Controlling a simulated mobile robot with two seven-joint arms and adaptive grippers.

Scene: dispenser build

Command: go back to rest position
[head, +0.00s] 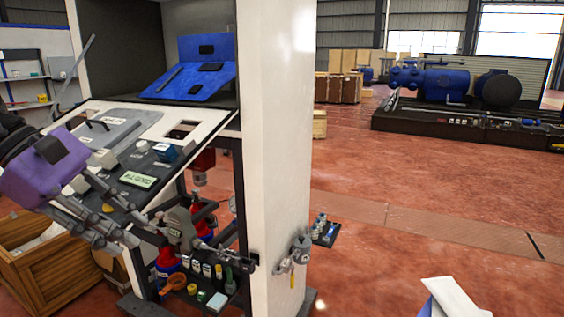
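My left gripper (122,226), with a purple body and grey jointed fingers, comes in from the left edge. It hangs in front of the sloped black-and-white panel (212,117) of the dispenser cabinet. Its two fingers look spread apart, with nothing seen between them. I cannot tell whether it touches the panel. My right gripper does not show.
A white pillar (275,150) stands right of the panel. Below are a shelf with small bottles (207,270) and a wooden crate (50,275). A tray of small bottles (326,234) lies on the floor. The red floor (430,220) at right is mostly clear.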

